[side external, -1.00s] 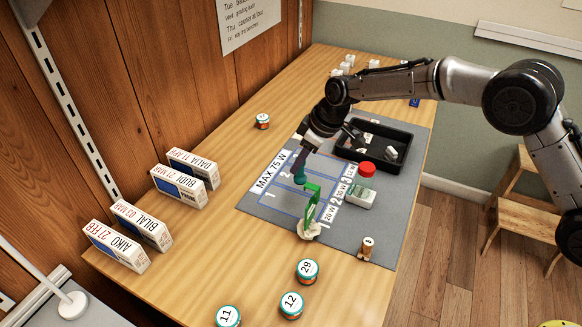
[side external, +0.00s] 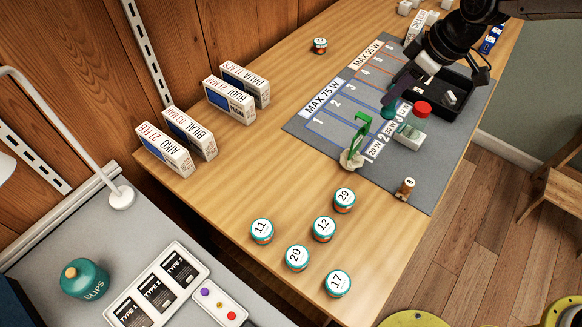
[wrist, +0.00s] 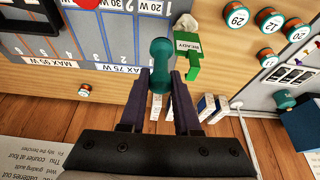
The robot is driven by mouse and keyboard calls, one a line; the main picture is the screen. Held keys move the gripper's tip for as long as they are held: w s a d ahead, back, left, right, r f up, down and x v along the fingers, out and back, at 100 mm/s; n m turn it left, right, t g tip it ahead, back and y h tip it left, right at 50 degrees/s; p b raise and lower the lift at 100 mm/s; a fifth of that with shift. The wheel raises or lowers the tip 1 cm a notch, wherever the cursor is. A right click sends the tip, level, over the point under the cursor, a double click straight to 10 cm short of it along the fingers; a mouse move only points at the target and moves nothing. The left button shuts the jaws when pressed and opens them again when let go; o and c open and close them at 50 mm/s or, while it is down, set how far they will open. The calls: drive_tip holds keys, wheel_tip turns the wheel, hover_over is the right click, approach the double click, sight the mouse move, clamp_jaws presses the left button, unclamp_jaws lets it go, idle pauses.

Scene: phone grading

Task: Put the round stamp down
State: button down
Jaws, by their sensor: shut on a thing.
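My gripper (side external: 392,96) is over the grey mat (side external: 426,180) in the side view, pointing down. Its dark fingers are shut on a teal, round-headed piece, which I take as the round stamp (side external: 388,111). In the wrist view the stamp (wrist: 160,56) sits between the two fingertips of my gripper (wrist: 163,82). It is just behind the green READY flag (side external: 361,128) and left of the red round pad (side external: 422,108). I cannot tell whether its lower end touches the mat.
A black tray (side external: 470,110) lies behind right on the mat. A pale box (side external: 410,136) stands by the red pad. A small wooden piece marked 8 (side external: 405,188) stands at the mat's front edge. Several numbered tins, one marked 12 (side external: 323,229), stand on open wood in front.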

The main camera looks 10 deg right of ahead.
drive_tip(key=r, duration=0.9)
drive_tip(key=shift+s+a+r, duration=0.1)
drive_tip(key=shift+s+a, duration=0.05)
drive_tip(key=shift+a, duration=0.1)
drive_tip(key=s+a+n, duration=0.1)
drive_tip(key=s+a, duration=1.3)
drive_tip(key=s, duration=0.1)
wheel_tip(320, 180, down, 11)
drive_tip(key=shift+y, duration=0.3)
drive_tip(key=shift+w+a+f, duration=1.6)
drive_tip(key=shift+a+f, duration=0.05)
drive_tip(key=shift+f, duration=0.55)
drive_tip(key=shift+w+a+f, duration=1.6)
drive_tip(key=shift+a+f, duration=0.05)
drive_tip(key=shift+f, duration=0.6)
drive_tip(key=shift+w+a+f, duration=1.6)
drive_tip(key=shift+a+f, duration=0.05)
drive_tip(key=shift+f, duration=0.55)
drive_tip(key=shift+f, duration=0.1)
